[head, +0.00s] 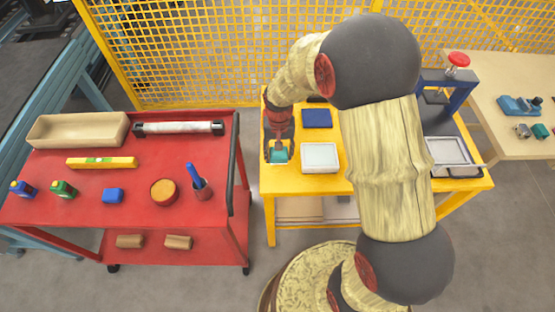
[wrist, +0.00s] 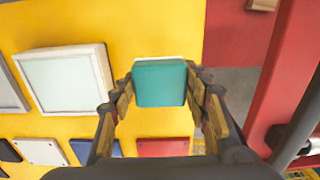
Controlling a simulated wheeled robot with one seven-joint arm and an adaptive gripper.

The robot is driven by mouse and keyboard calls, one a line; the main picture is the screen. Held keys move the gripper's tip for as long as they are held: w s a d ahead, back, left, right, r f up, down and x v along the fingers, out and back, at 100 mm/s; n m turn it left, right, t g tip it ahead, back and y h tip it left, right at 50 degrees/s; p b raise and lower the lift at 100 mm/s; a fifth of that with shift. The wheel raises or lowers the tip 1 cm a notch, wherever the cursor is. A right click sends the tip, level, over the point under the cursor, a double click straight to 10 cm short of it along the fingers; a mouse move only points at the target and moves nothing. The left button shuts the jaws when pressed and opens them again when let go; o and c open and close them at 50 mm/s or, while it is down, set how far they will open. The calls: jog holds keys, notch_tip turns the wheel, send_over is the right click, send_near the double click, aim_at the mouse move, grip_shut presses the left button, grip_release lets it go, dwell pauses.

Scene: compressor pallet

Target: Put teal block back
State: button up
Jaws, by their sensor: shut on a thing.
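The teal block (head: 279,155) is at the left end of the yellow table (head: 268,182) in the head view. My gripper (head: 278,152) points down at it. In the wrist view my gripper (wrist: 160,90) is shut on the teal block (wrist: 159,82), one finger on each side. A thin pale edge shows just beyond the block, over the yellow surface. I cannot tell whether the block touches the table or hangs just above it.
A white tray (head: 320,157) stands right of the block, with a blue pad (head: 316,118) behind it. A red plate (wrist: 163,147) lies close to my fingers. The red cart (head: 150,215) stands left across a gap. A blue press (head: 448,88) is at the right.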

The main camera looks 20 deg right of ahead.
aim_at(278, 159)
jog(key=shift+w+f, duration=0.15)
jog(key=shift+f, duration=0.2)
jog(key=shift+w+a+f+b, duration=0.15)
jog(key=shift+f+b, duration=0.4)
jog(key=shift+f, duration=1.05)
jog(key=shift+f, duration=0.1)
jog(key=o, duration=1.2)
jog(key=shift+f, duration=0.1)
notch_tip(278, 159, up, 12)
jog(key=p, duration=0.3)
jog(key=s+r+t, duration=0.1)
jog(key=s+r, duration=0.2)
jog(key=r, duration=0.7)
jog(key=s+r+n+t, duration=0.1)
jog(key=s+r, duration=0.3)
jog(key=s, duration=0.2)
jog(key=s+r+n+t, duration=0.1)
jog(key=s+r+t, duration=0.1)
jog(key=s+r, duration=0.3)
jog(key=s+r+n+t, duration=0.1)
jog(key=s+r, duration=0.3)
jog(key=s, duration=0.4)
jog(key=shift+r+n+t, duration=0.2)
jog(key=shift+n+t, duration=0.1)
